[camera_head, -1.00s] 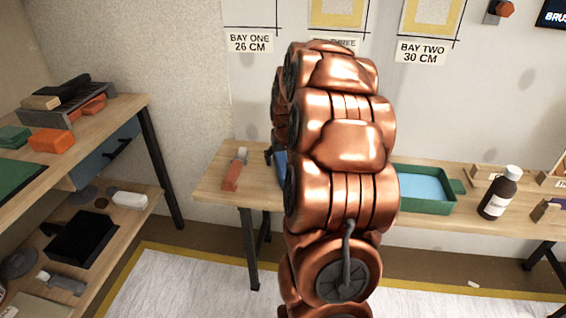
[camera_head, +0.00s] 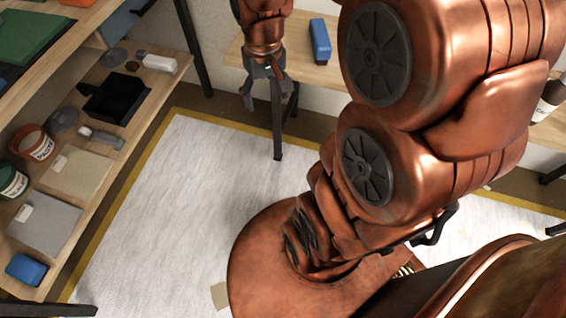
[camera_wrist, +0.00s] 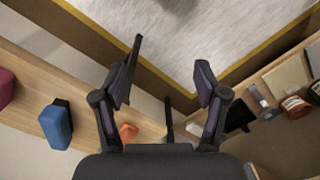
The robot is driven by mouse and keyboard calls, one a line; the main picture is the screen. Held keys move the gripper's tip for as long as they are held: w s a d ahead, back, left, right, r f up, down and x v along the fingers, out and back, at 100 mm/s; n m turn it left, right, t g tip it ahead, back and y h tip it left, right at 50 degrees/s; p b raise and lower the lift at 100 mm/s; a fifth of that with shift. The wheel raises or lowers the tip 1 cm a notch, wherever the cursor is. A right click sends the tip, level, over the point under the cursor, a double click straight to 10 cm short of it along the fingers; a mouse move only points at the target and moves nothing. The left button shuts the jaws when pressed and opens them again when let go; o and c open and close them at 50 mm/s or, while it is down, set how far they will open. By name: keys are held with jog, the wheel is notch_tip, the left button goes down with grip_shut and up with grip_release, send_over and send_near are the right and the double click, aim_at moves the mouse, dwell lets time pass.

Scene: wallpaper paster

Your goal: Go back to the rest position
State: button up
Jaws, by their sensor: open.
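My gripper (camera_head: 268,98) hangs pointing down in front of the left part of the wall table (camera_head: 240,52). In the wrist view my gripper (camera_wrist: 165,75) shows its two dark fingers spread apart with nothing between them. My copper arm fills the middle and right of the head view. It hides much of the table and the floor sheet.
A blue block (camera_head: 320,41) lies on the wall table, right of my gripper. A shelf unit on the left holds a black tray (camera_head: 115,98), tins (camera_head: 32,143) and another blue block (camera_head: 26,269). The white floor sheet (camera_head: 150,220) looks clear on the left.

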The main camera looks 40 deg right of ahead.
jog(key=s+a+n+g, duration=0.15)
jog(key=s+a, duration=0.25)
jog(key=s, duration=0.4)
jog(key=s+a+n+g, duration=0.15)
jog(key=s+a, duration=0.25)
jog(key=s, duration=0.4)
notch_tip(320, 180, up, 30)
jog(key=t+p, duration=0.1)
jog(key=p, duration=2.7)
jog(key=shift+w+f+m, duration=0.25)
jog(key=shift+m, duration=0.15)
